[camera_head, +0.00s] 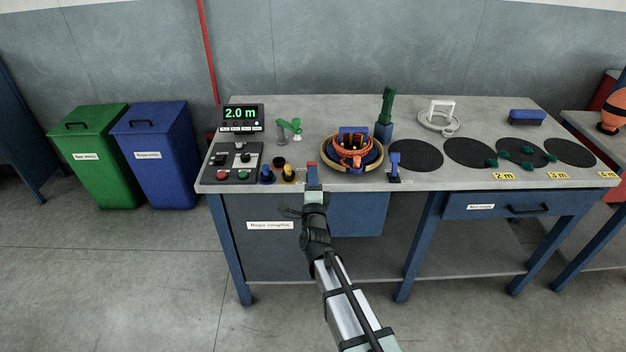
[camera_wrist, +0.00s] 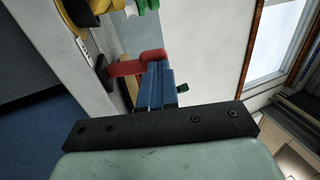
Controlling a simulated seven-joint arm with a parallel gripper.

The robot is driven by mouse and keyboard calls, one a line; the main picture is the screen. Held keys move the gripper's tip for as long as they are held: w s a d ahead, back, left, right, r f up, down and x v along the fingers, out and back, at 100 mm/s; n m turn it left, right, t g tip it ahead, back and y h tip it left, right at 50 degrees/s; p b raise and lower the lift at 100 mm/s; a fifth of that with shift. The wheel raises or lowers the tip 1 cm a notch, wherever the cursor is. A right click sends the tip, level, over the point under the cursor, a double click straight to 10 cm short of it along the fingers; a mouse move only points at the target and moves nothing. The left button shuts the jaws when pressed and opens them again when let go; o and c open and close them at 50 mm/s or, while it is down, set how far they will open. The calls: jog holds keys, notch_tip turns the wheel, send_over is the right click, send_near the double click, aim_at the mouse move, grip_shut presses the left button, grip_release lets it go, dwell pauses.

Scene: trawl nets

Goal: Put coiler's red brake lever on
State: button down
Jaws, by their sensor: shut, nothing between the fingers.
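The coiler (camera_head: 350,171) is a round tan-rimmed unit with a blue drum and orange rope in it, on the workbench. Its red brake lever (camera_head: 311,164) stands at the bench's front edge, left of the coiler. The lever also shows in the wrist view (camera_wrist: 128,68) as a red bent bar just beyond my fingers. My gripper (camera_head: 313,184) is shut and empty, directly in front of the lever. Its blue fingers (camera_wrist: 160,82) are pressed together in the wrist view, close to the lever and partly covering it. I cannot tell whether they touch it.
A control panel (camera_head: 234,162) with buttons and a 2.0 m display (camera_head: 243,117) stand to the left. Yellow and blue knobs (camera_head: 288,173) are close beside the lever. A blue post (camera_head: 394,165) stands right of the coiler. Black discs (camera_head: 415,155) lie farther right.

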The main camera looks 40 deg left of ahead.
aim_at(313, 164)
jog(key=shift+w+a+r+g+h, duration=0.3)
jog(key=shift+w+a+r, duration=0.6)
jog(key=shift+a, duration=0.05)
jog(key=shift+x, duration=1.6)
jog(key=shift+w, duration=0.1)
jog(key=shift+r, duration=0.1)
jog(key=s+d+r, duration=0.6)
jog(key=s+d, duration=0.2)
jog(key=shift+s+d+r, duration=0.25)
jog(key=shift+s+d, duration=0.05)
jog(key=shift+s, duration=0.1)
